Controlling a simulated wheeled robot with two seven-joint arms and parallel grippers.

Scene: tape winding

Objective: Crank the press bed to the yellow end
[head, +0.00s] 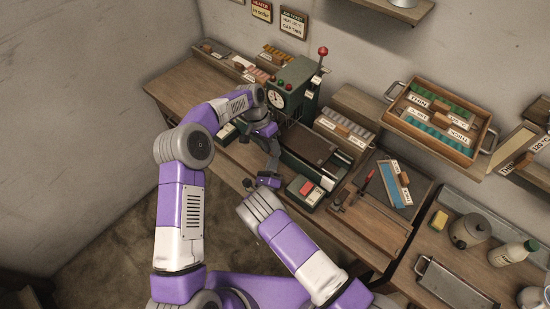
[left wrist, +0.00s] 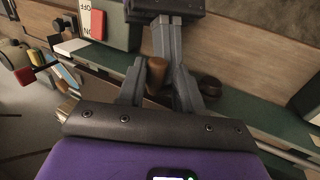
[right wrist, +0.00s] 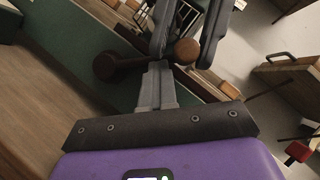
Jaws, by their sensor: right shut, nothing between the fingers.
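The dark green press (head: 292,92) stands against the back wall, with a dial and a long bed (head: 322,150) in front. My left gripper (head: 273,157) is low at the press's near side. In the left wrist view its two fingers stand apart on either side of a brown wooden crank knob (left wrist: 157,72), with small gaps showing. The knob (right wrist: 187,50) also shows between those fingers in the right wrist view, beside a dark round crank part (right wrist: 108,66). My right gripper (right wrist: 157,85) is shut and empty, close beside the knob and facing the left one. No yellow end marking is clear.
A wooden tray (head: 367,212) with tools lies to the right. A crate (head: 440,118) of labelled strips rests on the shelf.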

